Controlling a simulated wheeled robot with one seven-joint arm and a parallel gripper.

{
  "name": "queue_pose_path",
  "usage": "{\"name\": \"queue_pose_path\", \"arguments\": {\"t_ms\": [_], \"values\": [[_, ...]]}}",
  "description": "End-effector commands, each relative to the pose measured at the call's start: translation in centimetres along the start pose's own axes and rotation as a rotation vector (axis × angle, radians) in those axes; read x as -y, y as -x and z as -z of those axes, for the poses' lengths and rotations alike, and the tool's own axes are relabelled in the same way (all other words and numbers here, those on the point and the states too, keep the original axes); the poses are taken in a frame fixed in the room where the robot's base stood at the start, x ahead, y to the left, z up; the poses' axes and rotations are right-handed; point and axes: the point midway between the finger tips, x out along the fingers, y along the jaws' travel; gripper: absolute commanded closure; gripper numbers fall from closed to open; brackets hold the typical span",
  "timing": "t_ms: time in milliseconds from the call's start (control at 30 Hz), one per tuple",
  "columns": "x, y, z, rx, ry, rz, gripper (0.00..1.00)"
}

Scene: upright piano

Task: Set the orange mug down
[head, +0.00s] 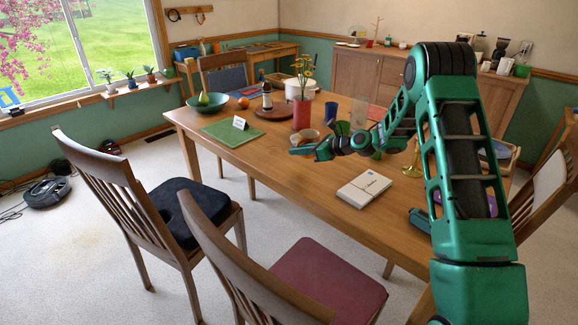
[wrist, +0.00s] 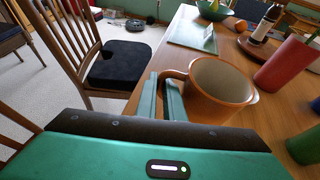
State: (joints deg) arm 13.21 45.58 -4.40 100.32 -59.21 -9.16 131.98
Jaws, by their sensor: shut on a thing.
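The orange mug (wrist: 222,95) is upright in the wrist view, with its open rim facing up and its handle on the left. My gripper (wrist: 163,98) is shut on the mug's handle, its two teal fingers on either side of it. In the head view the mug (head: 308,135) shows over the wooden table (head: 256,162), just behind my gripper (head: 301,150). My gripper partly hides the mug's lower part there. I cannot tell whether its base touches the table.
A red vase (head: 302,112) with flowers stands close behind the mug. Dark blue (head: 331,111) and green (head: 342,128) cups are to its right. A green placemat (head: 231,134) lies left. Bare tabletop lies between placemat and box.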

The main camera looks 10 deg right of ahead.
Motion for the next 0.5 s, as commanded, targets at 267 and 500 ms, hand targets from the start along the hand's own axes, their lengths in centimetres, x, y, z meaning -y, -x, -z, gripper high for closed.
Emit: {"name": "queue_pose_path", "arguments": {"t_ms": [267,500], "values": [[-3.2,-3.7,1.3,0.000,0.001,0.000,1.00],[-3.7,-4.5,2.1,-0.001,0.001,0.002,1.00]]}}
